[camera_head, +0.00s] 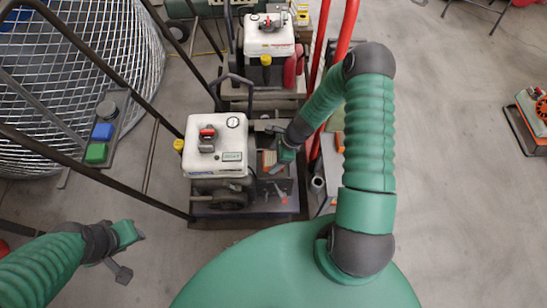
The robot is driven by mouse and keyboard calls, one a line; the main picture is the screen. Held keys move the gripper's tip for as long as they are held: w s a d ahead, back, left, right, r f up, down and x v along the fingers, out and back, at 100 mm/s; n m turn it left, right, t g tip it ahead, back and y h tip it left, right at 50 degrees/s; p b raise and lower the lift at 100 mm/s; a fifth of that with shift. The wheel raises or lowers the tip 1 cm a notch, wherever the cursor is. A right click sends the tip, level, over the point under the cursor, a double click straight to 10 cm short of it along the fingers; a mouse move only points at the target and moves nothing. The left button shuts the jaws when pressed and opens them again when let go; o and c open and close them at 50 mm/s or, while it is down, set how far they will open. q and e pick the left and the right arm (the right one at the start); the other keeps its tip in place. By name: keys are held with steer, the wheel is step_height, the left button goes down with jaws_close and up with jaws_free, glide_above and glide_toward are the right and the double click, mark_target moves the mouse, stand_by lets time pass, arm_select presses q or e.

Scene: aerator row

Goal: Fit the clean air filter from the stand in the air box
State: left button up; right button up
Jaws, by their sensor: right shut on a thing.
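My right gripper (275,168) reaches down to the right side of the near white engine unit (214,145). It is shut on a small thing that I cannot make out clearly. A small tan and orange piece (267,159) shows right beside the fingers; it may be a filter, but it is too small to tell. A dark box (273,187) with a grey lever sits just below the fingers, on the machine's base. I cannot tell for sure which part is the air box. My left gripper (130,254) hangs empty over the floor at the lower left; its finger opening is unclear.
A second white engine unit (269,35) stands behind the first. Red handle bars (347,25) rise beside my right arm. Black handle bars carry a panel with blue and green buttons (97,153) at the left. A wire drum (85,60) stands behind. The floor (460,200) at right is mostly clear.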

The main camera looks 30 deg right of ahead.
steer(key=shift+f+b, duration=0.35)
steer(key=shift+f, duration=0.3)
steer(key=o, duration=1.3)
steer(key=shift+o, duration=0.2)
